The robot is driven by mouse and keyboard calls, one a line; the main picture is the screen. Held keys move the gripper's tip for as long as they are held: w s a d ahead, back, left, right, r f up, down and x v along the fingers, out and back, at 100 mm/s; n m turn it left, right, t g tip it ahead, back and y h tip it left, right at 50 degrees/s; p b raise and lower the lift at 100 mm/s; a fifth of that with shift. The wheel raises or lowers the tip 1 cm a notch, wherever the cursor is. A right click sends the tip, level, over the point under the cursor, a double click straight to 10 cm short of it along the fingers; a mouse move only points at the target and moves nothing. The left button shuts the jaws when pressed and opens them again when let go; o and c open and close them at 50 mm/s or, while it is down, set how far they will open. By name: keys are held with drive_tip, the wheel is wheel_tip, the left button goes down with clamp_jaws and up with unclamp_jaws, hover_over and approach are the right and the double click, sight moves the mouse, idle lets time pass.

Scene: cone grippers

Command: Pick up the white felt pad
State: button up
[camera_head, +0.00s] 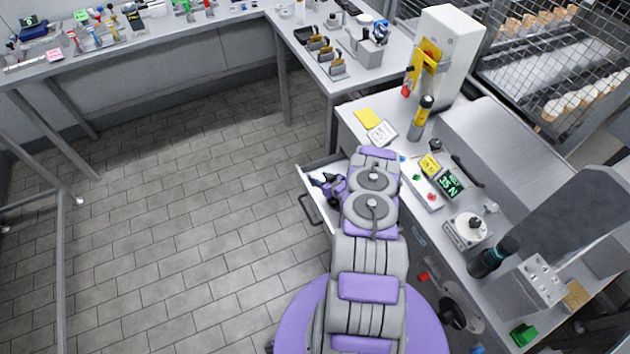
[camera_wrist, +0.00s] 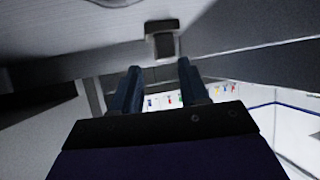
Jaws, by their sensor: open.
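I cannot pick out the white felt pad for certain in either view. My gripper (camera_head: 322,182) is over the open drawer (camera_head: 306,185) on the left side of the workbench in the head view. In the wrist view my gripper (camera_wrist: 160,78) has its two dark fingers apart with nothing between them. A small dark block (camera_wrist: 162,46) on a grey surface shows beyond the fingertips. My arm hides part of the drawer and bench.
The drawer's handle (camera_head: 310,209) juts out over the tiled floor. The bench holds a yellow pad (camera_head: 367,118), a white labelled card (camera_head: 382,133), a tray (camera_head: 425,193) and a dark bottle (camera_head: 492,257). A tall white machine (camera_head: 458,55) stands behind.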

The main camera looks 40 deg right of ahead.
sight(314, 175)
drive_tip(key=shift+w+a+f+b, duration=0.3)
drive_tip(key=shift+w, duration=0.3)
drive_tip(key=b+x, duration=0.1)
drive_tip(key=x, duration=0.2)
drive_tip(key=shift+w+f, duration=0.1)
drive_tip(key=shift+w, duration=0.05)
drive_tip(key=shift+w+d+f, duration=0.15)
drive_tip(key=shift+w+f, duration=0.1)
drive_tip(key=shift+w, duration=0.1)
drive_tip(key=c, duration=0.8)
